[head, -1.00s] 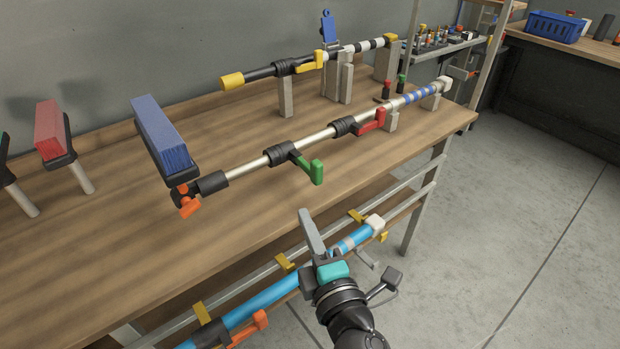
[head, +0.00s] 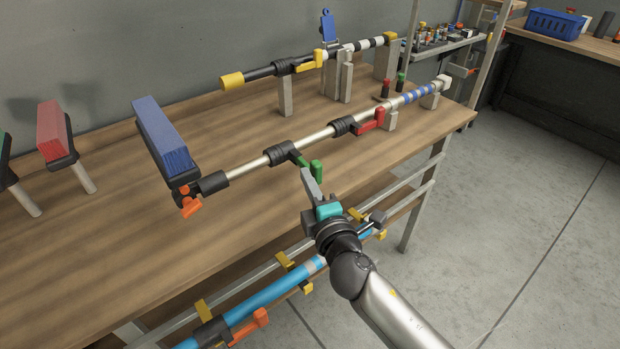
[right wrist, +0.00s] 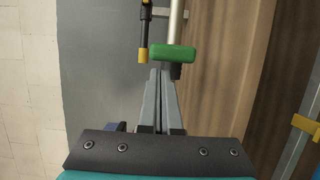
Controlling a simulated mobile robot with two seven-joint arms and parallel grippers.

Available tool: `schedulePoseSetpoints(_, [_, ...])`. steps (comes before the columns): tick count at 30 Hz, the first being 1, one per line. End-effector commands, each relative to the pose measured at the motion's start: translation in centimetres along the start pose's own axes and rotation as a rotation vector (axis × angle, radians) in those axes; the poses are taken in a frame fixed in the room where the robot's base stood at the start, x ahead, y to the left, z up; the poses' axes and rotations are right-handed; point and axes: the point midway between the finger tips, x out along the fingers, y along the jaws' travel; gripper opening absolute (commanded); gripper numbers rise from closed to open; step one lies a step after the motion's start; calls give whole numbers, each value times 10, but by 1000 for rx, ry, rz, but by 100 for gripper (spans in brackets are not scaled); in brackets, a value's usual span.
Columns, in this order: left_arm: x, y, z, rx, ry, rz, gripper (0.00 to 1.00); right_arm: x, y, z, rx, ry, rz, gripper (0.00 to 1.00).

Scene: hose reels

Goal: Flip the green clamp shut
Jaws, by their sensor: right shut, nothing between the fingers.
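The green clamp's lever (head: 316,168) sticks out from its black collar (head: 283,153) on the silver pole (head: 235,171), toward the front of the bench, at an angle to the pole. Its upturned end shows as a green bar in the right wrist view (right wrist: 173,54). My right gripper (head: 308,174) is shut and empty, in front of the lever and hiding its lower part. In the right wrist view the fingertips (right wrist: 160,71) lie just below the green bar; I cannot tell whether they touch it. My left gripper is not in view.
A red clamp (head: 370,122) sits further along the same pole. A yellow-clamped pole (head: 300,67) stands behind. A blue block brush (head: 161,133) is at the left end. A blue pole (head: 265,297) lies below the bench edge. The bench front left is clear.

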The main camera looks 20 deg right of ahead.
Motion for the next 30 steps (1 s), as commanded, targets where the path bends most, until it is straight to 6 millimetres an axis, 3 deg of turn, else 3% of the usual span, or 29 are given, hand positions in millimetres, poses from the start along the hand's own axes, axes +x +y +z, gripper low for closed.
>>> schedulePoseSetpoints(30, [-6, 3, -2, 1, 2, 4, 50, 1, 0, 4, -1, 88, 0, 0])
